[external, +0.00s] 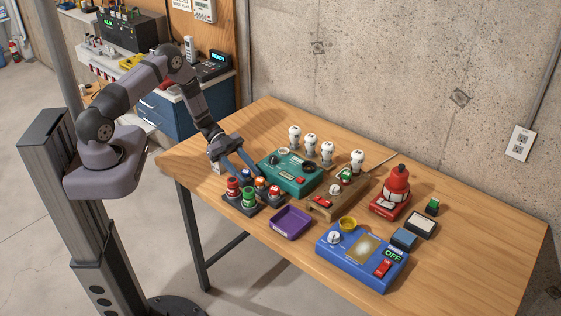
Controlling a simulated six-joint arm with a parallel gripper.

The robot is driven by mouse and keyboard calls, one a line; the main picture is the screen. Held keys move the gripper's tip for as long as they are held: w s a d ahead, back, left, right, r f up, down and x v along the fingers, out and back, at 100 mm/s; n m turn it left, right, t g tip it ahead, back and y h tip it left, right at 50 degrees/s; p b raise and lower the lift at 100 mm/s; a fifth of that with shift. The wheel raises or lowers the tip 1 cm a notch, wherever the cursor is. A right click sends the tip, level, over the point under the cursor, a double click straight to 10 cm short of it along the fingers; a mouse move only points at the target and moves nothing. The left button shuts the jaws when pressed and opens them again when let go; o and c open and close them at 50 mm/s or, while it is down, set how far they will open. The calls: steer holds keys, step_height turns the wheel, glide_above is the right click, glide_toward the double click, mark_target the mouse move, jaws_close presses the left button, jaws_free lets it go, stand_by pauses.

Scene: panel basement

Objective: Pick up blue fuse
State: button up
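My gripper (247,175) reaches down from the left over the back of this holder. Its two long fingers show apart, so it looks open. The fingertips are close to the pieces at the back of the holder. Whether they touch or straddle the blue one is too small to tell.
A teal box (291,173) stands close behind the holder, right of my gripper. A purple tray (290,223), a blue panel (350,264), a wooden block (325,208) and a red beacon (396,183) stand to the right. White bulbs (310,143) line the back. The table's front left is clear.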

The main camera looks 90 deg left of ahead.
mark_target(246, 171)
steer(key=c, duration=0.8)
steer(key=shift+r, duration=0.15)
steer(key=shift+r+b, duration=1.55)
steer(key=shift+r, duration=3.3)
